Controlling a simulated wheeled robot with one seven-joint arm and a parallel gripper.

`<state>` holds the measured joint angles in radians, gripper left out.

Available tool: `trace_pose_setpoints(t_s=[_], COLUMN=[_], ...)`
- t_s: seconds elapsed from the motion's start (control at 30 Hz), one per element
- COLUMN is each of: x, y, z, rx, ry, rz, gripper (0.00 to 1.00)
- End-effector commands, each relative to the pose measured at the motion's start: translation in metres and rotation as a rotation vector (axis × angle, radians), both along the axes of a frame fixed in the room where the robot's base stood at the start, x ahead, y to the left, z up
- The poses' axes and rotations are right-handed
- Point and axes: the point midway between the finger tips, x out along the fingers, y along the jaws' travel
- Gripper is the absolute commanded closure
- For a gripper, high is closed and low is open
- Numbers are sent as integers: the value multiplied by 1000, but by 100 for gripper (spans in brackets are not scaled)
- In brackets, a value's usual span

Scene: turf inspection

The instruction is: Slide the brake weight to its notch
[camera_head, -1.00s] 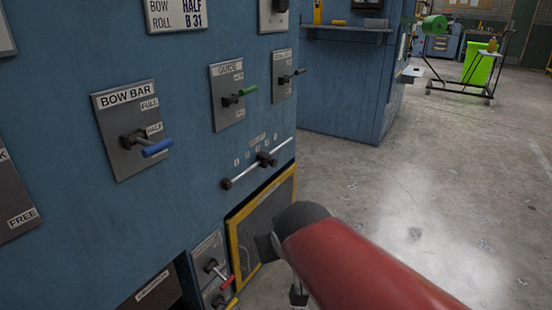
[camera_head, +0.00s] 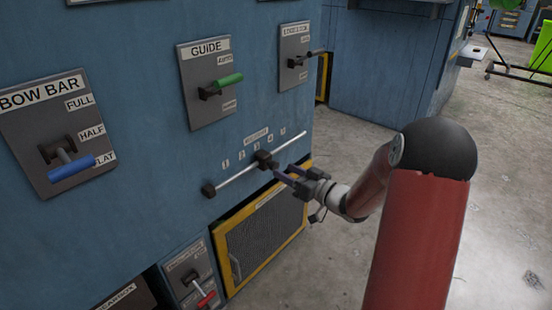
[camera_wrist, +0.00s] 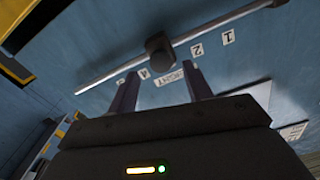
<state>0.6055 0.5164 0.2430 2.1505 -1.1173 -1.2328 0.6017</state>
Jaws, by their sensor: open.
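The brake weight (camera_head: 264,159) is a small black block on a slanting metal rod (camera_head: 236,177) on the blue panel. It sits near the middle of the row of numbers, around 3. In the wrist view the brake weight (camera_wrist: 160,51) lies just beyond my two fingertips, in line with the space between them, and hides part of the number row. My gripper (camera_head: 284,172) is open with its fingers pointing at the panel, close to the weight; contact cannot be told. It also shows in the wrist view (camera_wrist: 162,80), with nothing between the fingers.
The guide lever (camera_head: 227,81) with its green handle is above the rod. The blue bow bar lever (camera_head: 72,167) is at left. A yellow-framed mesh panel (camera_head: 268,232) and a red-handled lever (camera_head: 206,299) are below. Open floor lies right.

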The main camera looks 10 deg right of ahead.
Motion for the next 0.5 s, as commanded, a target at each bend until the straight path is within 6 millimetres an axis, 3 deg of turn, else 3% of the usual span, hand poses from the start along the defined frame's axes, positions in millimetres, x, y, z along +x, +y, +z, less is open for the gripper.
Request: trace_pose_setpoints(t_s=[0.5], x=[56], y=[41], z=[0], rx=[-3], ry=[-1], rz=[-1], gripper=[50])
